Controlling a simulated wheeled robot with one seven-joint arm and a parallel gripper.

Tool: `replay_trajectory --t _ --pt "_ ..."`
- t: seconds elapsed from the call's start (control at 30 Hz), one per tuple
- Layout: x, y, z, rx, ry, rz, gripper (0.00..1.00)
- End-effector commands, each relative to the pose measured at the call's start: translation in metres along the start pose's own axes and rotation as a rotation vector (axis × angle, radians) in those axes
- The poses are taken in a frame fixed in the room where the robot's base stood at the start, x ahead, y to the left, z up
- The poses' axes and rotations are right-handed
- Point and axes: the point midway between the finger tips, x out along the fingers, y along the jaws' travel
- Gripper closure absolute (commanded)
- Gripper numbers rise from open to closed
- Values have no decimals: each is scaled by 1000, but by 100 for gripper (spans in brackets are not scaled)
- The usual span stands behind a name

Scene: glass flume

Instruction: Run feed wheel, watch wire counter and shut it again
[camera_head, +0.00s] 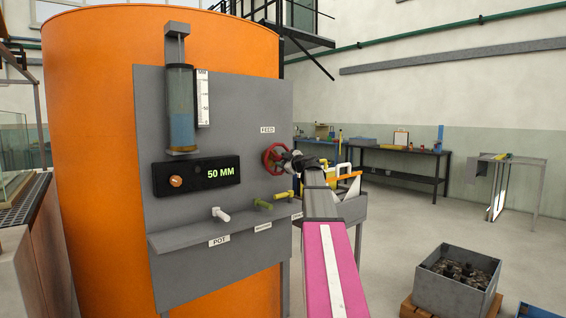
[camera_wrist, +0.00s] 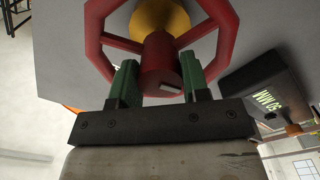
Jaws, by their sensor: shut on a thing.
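The red feed wheel (camera_head: 275,158) sits on the grey panel under the label FEED (camera_head: 267,129). My gripper (camera_wrist: 160,85) is shut on the wheel's red hub (camera_wrist: 161,62), with a green finger on each side of it; a yellow boss shows behind. In the head view my arm covers part of the wheel's right side. The wire counter (camera_head: 196,177) is a black box with an orange knob and reads 50 MM in green. It also shows, turned on its side, in the wrist view (camera_wrist: 268,92). A glass cylinder (camera_head: 181,110) above it holds blue liquid beside a white MM scale.
A shelf (camera_head: 190,240) below the counter bears a label POT and has small white, green and yellow valve handles above it. A large orange tank (camera_head: 90,150) stands behind the panel. A grey crate (camera_head: 455,285) sits on the floor at right; open floor lies behind it.

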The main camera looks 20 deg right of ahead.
Motion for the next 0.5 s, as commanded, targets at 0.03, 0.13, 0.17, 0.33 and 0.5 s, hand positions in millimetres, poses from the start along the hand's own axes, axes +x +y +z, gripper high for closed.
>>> replay_trajectory --t 0.03,0.13,0.17,0.33,0.5 --pt "0 0 0 -22 -1 -1 100" --pt "0 -1 0 -59 -1 -1 100" --pt "0 -1 0 -69 -1 -1 100" --pt "0 -1 0 -102 -1 -1 100" --pt "0 -1 0 -111 -1 -1 100"
